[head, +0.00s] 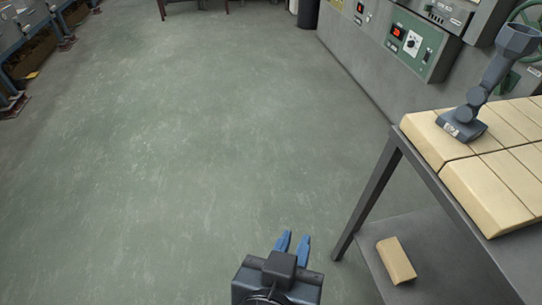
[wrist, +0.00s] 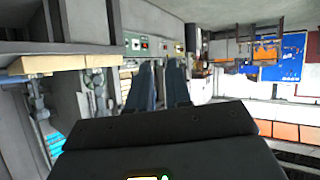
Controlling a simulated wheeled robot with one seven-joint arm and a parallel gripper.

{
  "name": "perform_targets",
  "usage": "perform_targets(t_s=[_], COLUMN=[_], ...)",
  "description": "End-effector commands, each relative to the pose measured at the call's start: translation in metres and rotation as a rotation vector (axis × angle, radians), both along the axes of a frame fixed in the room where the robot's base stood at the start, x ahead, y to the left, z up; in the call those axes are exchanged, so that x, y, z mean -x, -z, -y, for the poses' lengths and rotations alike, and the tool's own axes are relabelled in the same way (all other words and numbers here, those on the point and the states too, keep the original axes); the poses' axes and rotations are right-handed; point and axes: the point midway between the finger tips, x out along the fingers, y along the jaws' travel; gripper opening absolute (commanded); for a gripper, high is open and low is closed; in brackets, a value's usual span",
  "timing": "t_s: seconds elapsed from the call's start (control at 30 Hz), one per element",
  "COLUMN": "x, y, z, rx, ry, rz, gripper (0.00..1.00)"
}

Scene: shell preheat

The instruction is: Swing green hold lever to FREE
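My gripper (head: 293,243) is low at the bottom middle of the head view, over the open floor and left of the table. Its two blue fingers stand a little apart with nothing between them. The wrist view also shows the two dark fingers (wrist: 160,88) apart and empty. I cannot pick out the green hold lever for sure. Green parts, including a curved green wheel rim (head: 520,14), show at the upper right of the head view, partly cut off and partly behind a grey jointed device. No FREE marking is readable.
A metal table (head: 372,190) with tan blocks (head: 490,190) on top stands at right. The grey jointed device (head: 468,118) stands on the blocks, and a loose block (head: 396,261) lies on the lower shelf. A grey machine with a green control panel (head: 416,45) stands behind. The floor (head: 190,140) is clear.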

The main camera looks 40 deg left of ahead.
Motion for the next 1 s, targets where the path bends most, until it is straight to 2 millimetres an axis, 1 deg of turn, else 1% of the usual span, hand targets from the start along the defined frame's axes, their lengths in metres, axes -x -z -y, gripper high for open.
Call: perform_targets(t_s=[0.03, 0.07, 0.1, 0.17, 0.2, 0.27, 0.3, 0.43, 0.5, 0.57, 0.6, 0.7, 0.8, 0.9, 1.0], x=[-0.002, -0.003, -0.002, 0.002, 0.005, 0.013, 0.020, 0.046, 0.063, 0.079, 0.089, 0.117, 0.142, 0.163, 0.178], y=[0.019, 0.026, 0.036, 0.049, 0.056, 0.065, 0.070, 0.077, 0.076, 0.073, 0.070, 0.057, 0.040, 0.024, 0.010], z=[0.027, 0.040, 0.056, 0.081, 0.097, 0.121, 0.136, 0.183, 0.205, 0.223, 0.235, 0.260, 0.281, 0.297, 0.307], rx=[0.020, 0.023, 0.027, 0.028, 0.027, 0.021, 0.015, -0.015, -0.036, -0.054, -0.066, -0.093, -0.114, -0.126, -0.130], ry=[-0.006, -0.014, -0.024, -0.036, -0.042, -0.046, -0.046, -0.029, -0.009, 0.016, 0.035, 0.094, 0.162, 0.227, 0.280], rz=[-0.011, -0.011, -0.014, -0.018, -0.019, -0.020, -0.020, -0.009, 0.002, 0.016, 0.026, 0.061, 0.099, 0.137, 0.168], gripper=[0.13, 0.10, 0.07, 0.01, 0.00, 0.00, 0.00, 0.00, 0.00, 0.00, 0.00, 0.00, 0.00, 0.00, 0.00])
